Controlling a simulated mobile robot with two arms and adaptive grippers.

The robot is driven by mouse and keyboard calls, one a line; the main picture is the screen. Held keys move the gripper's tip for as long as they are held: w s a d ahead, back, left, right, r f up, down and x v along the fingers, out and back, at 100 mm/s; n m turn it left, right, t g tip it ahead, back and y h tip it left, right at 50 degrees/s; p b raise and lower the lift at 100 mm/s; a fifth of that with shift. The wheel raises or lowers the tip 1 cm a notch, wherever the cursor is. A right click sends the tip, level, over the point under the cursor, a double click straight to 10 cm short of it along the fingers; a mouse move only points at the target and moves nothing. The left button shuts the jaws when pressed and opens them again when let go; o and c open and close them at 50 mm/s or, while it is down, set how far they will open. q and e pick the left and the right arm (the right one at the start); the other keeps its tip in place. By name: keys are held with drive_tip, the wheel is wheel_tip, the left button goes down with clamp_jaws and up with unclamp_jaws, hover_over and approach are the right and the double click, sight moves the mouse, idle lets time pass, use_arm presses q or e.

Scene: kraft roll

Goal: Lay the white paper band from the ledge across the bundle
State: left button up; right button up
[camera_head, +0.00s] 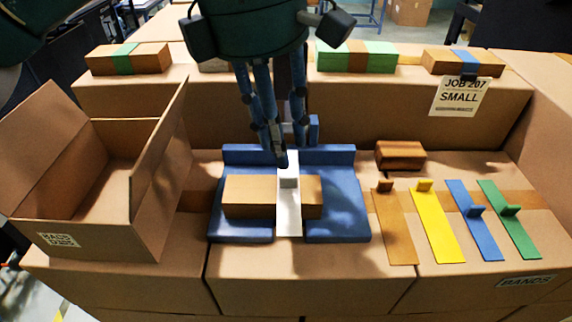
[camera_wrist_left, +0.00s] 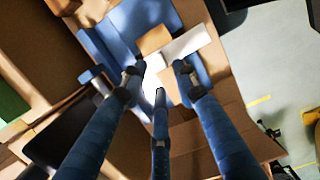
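The white paper band (camera_head: 289,212) lies front to back across the middle of the brown bundle (camera_head: 248,196). Its front end reaches the front of the blue tray (camera_head: 338,222) in which the bundle lies. My left gripper (camera_head: 276,158) hangs above the band's rear part, its fingers pointing down. In the left wrist view the fingers (camera_wrist_left: 160,78) are spread apart, with the white band (camera_wrist_left: 188,45) and bundle (camera_wrist_left: 154,40) beyond them. I see nothing gripped; whether a finger touches the band is unclear. My right gripper is not in view.
An open carton (camera_head: 95,175) stands left of the tray. To the right lie brown (camera_head: 394,232), yellow (camera_head: 436,230), blue (camera_head: 474,225) and green (camera_head: 511,225) bands, behind them a dark brown block (camera_head: 401,155). Banded bundles line the raised back ledge (camera_head: 385,100).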

use_arm(q)
wheel_tip(320, 180, up, 6)
drive_tip(key=shift+a+b, duration=0.3)
drive_tip(key=shift+a, duration=0.15)
